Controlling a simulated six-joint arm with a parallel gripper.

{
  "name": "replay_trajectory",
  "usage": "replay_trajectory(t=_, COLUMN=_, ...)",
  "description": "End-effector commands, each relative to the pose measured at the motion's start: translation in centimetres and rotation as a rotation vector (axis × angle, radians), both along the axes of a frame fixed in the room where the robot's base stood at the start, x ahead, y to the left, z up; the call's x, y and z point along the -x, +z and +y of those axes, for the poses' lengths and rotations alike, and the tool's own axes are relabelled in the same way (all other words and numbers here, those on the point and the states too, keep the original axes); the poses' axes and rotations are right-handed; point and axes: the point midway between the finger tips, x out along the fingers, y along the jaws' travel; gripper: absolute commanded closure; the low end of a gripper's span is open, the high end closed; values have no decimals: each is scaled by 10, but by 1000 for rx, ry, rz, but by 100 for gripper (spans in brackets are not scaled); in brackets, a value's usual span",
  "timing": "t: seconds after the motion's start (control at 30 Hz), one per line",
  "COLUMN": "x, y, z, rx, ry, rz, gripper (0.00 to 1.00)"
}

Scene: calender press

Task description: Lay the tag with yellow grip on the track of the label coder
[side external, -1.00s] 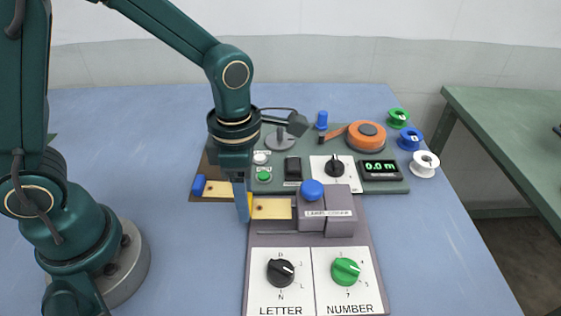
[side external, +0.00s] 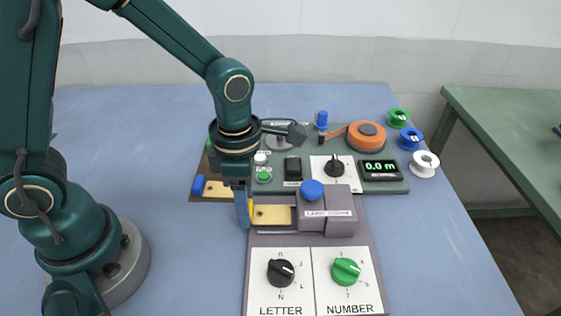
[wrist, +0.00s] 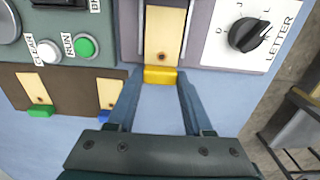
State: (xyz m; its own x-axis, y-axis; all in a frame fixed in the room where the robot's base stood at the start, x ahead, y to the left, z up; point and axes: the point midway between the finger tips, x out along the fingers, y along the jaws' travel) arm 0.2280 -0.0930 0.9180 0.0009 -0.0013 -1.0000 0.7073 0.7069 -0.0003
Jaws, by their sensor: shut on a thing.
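The tag with yellow grip has a pale brass plate (side external: 272,215) with a hole near its grip. Its yellow grip (wrist: 160,76) is between the fingertips of my gripper (wrist: 161,80), which is shut on it. In the side view my gripper (side external: 244,218) is at the left end of the label coder (side external: 340,216). The plate lies along the coder's track (side external: 276,199), pointing at the grey block. I cannot tell whether it rests fully on the track. In the wrist view the plate (wrist: 164,32) is lined up between the track's sides.
A tag with blue grip (wrist: 107,118) and a tag with green grip (wrist: 40,111) lie in a brown holder beside the coder. The LETTER knob (side external: 281,272) and NUMBER knob (side external: 345,271) are in front. A panel with an orange reel (side external: 366,135) stands behind.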

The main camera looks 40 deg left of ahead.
Motion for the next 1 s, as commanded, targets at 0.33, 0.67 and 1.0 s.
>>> replay_trajectory(t=0.33, x=0, y=-4, z=0, rx=0, ry=0, rz=0, gripper=100)
replay_trajectory(t=0.67, x=0, y=-6, z=0, rx=0, ry=0, rz=1, gripper=100)
replay_trajectory(t=1.0, x=0, y=-10, z=0, rx=0, ry=0, rz=0, gripper=100)
